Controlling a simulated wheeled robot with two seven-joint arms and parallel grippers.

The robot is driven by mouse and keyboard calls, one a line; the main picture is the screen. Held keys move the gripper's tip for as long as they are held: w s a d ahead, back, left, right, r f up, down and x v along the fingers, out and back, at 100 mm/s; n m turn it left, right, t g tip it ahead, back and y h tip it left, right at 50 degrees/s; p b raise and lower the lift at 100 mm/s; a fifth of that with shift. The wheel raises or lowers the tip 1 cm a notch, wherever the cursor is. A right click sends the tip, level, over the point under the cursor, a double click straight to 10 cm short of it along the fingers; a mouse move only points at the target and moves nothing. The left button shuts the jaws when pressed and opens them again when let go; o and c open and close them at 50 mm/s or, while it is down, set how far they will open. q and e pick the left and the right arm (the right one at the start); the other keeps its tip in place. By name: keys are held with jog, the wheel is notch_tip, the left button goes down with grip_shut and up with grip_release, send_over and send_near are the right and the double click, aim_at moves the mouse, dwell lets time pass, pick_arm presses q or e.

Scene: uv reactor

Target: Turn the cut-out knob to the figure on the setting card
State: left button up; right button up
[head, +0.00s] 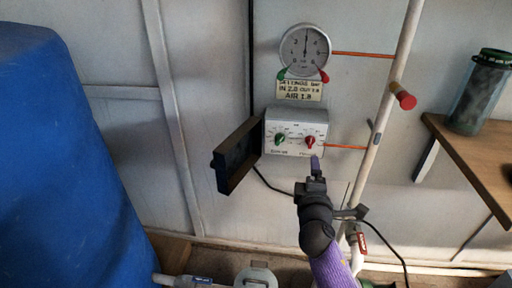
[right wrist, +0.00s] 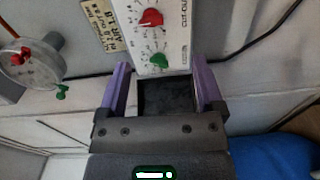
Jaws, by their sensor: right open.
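The pressure switch box (head: 297,116) is on the wall, with a green knob (head: 279,139) on the left and a red knob (head: 310,142) on the right. In the right wrist view the red knob (right wrist: 151,17) sits beside lettering that looks like "cut-out", and the green knob (right wrist: 158,60) is nearer the fingers. The setting card (head: 300,90) above the box seems to read IN 2.0, OUT 3.8, AIR 1.8; the digits are small. My right gripper (head: 316,163) is open and empty, just below the red knob in the head view. My left gripper is out of view.
A dark open cover (head: 238,155) juts out left of the box. A round gauge (head: 305,50) with a green and a red tag hangs above the card. A pale pipe (head: 385,95) with a red-capped fitting (head: 403,97) runs at right. A blue tank (head: 60,160) fills the left.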

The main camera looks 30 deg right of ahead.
aim_at(311, 144)
jog(key=b+x, duration=0.1)
jog(key=x, duration=0.2)
jog(key=b+x, duration=0.1)
jog(key=x, duration=0.1)
jog(key=b+x, duration=0.1)
jog(key=x, duration=0.2)
jog(key=shift+w+d+r+b, duration=0.1)
jog(key=shift+w+r+b, duration=0.2)
jog(key=shift+r, duration=0.1)
jog(key=shift+w+d+r, duration=0.2)
jog(key=shift+w+d, duration=0.25)
jog(key=shift+w, duration=0.05)
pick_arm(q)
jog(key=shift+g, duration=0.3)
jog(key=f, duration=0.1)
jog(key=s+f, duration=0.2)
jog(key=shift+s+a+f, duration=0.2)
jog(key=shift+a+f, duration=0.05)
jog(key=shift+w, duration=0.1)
pick_arm(e)
jog(key=c, duration=1.1)
grip_shut()
